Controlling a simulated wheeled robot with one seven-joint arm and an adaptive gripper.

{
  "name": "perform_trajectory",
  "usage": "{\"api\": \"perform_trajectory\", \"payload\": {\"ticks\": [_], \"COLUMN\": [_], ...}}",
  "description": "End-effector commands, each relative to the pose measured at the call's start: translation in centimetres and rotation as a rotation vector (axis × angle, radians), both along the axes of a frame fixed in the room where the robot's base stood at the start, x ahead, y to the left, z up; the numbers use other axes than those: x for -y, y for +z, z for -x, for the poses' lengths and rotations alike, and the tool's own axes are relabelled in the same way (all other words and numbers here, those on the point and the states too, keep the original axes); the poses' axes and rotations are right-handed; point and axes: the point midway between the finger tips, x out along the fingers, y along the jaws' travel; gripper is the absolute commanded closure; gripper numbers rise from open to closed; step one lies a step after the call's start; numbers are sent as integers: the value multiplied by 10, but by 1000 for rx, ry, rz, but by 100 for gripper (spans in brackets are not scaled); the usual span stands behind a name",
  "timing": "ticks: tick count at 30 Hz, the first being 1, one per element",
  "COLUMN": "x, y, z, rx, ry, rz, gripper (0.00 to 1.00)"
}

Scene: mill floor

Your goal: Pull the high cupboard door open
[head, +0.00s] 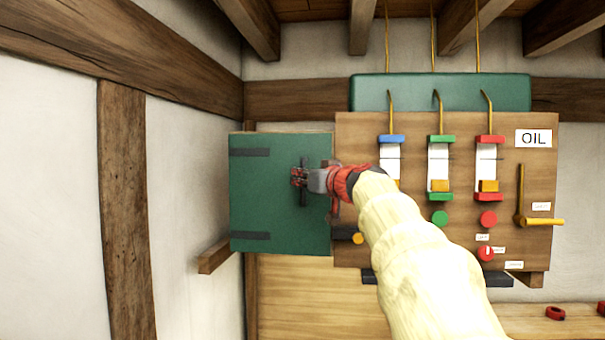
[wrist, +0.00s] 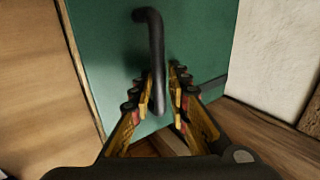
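The high cupboard door (head: 270,220) is a green panel with two dark hinge straps at its left side. It looks shut or nearly so. A dark upright bar handle (head: 303,196) is near its right side. My gripper (head: 299,178) is at the handle, having reached in from the right. In the wrist view the handle (wrist: 154,45) runs down between the two fingertips of my gripper (wrist: 161,92), which are close on both sides of it.
A wooden panel (head: 455,220) with coloured sliders, hooks and an OIL sign is just right of the door. A wooden beam end (head: 214,257) juts out at lower left. The white wall (head: 190,190) left of the door is bare.

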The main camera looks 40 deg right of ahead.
Motion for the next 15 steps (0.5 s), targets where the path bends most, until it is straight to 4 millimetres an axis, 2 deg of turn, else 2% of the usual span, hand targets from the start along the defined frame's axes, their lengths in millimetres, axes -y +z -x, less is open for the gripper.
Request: {"api": "perform_trajectory", "payload": {"ticks": [8,15], "x": [1,1], "y": [-1,-1], "z": [-2,-2], "rx": [0,0], "ry": [0,0], "rz": [0,0], "gripper": [83,95]}}
